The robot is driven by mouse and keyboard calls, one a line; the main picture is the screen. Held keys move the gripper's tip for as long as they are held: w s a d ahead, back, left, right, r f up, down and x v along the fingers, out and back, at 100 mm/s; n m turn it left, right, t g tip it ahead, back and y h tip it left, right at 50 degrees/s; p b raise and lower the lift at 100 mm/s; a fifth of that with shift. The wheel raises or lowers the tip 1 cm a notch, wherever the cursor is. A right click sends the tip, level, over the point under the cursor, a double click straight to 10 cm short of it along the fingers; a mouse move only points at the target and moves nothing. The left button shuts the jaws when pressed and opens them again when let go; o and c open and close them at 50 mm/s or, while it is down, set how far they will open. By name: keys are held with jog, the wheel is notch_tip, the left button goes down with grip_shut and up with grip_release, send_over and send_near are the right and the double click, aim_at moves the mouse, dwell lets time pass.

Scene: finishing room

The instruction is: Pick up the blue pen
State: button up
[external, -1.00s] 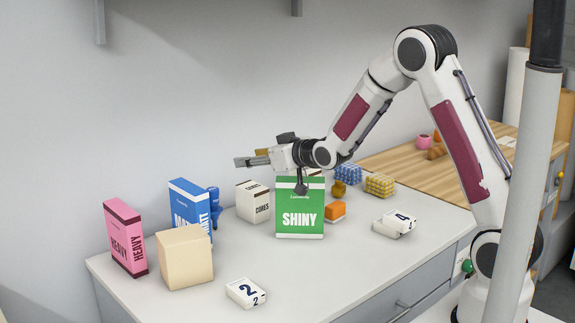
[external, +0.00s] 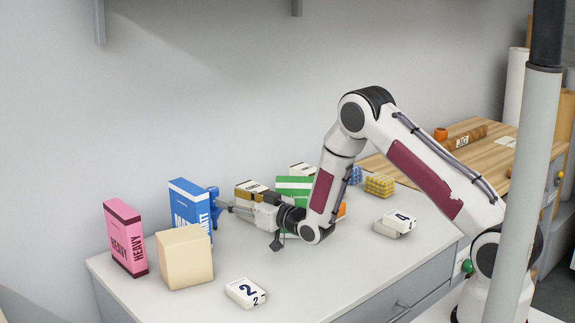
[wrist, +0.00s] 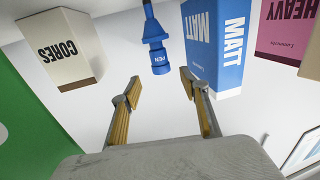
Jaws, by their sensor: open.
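The blue pen (wrist: 157,48), marked PEN, shows in the wrist view just beyond my open fingertips, roughly centred between them. In the external view the blue pen (external: 213,193) stands at the right side of the blue MATT box, partly hidden. My gripper (wrist: 159,84) is open and empty, with nothing between its fingers. In the external view my gripper (external: 226,206) is low over the table and points left at the pen. I cannot tell there whether a finger touches it.
The blue MATT box (wrist: 216,45) stands close beside the pen. The CORES box (wrist: 60,48) is on its other side, and the green box (external: 293,185) is behind my wrist. A tan block (external: 184,257) and the pink HEAVY box (external: 125,238) stand left. The front table is mostly clear.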

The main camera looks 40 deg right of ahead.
aim_at(213, 194)
jog(key=shift+a+f, duration=0.1)
jog(key=shift+f, duration=0.3)
jog(key=shift+w+a, duration=0.25)
jog(key=shift+w, duration=1)
jog(key=shift+w, duration=0.1)
jog(key=shift+w+a, duration=0.25)
jog(key=shift+w, duration=1)
jog(key=shift+w+a, duration=0.25)
jog(key=shift+w, duration=0.95)
jog(key=shift+c, duration=0.5)
jog(key=c, duration=1.1)
